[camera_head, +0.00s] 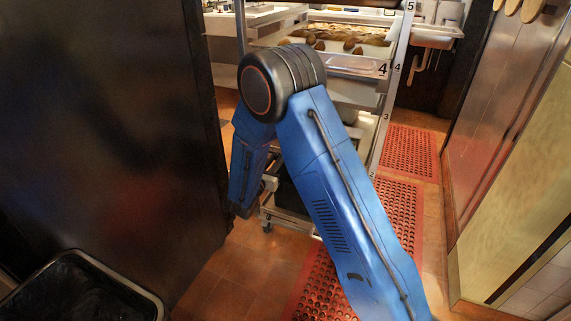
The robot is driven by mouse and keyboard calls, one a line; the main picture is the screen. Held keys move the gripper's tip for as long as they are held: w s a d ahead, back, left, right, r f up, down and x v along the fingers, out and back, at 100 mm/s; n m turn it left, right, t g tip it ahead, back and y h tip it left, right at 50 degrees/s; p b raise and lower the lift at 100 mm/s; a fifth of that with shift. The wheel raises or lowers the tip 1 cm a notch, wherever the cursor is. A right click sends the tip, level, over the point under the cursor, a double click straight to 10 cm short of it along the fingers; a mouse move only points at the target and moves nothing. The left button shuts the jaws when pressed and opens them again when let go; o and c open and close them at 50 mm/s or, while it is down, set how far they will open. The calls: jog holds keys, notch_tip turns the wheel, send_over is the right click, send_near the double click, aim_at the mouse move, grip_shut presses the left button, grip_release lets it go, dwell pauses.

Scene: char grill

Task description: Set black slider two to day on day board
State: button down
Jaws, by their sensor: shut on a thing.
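I see no day board and no black slider in the head view. My blue arm rises from the bottom right to a dark round joint, then folds down and away to the left. My gripper is not in view; the arm's far end is hidden or cannot be made out beside the dark panel.
A metal rack (357,67) with numbered levels and dark loaves stands behind my arm. A large dark panel (105,130) fills the left. A black bin (150,305) is at bottom left. Red mats (410,152) lie on the tiled floor. A sink (437,35) is at back right.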

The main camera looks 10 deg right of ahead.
jog(key=shift+a, duration=0.1)
jog(key=c, duration=1.7)
grip_release()
jog(key=v, duration=1.7)
jog(key=shift+s+a, duration=0.1)
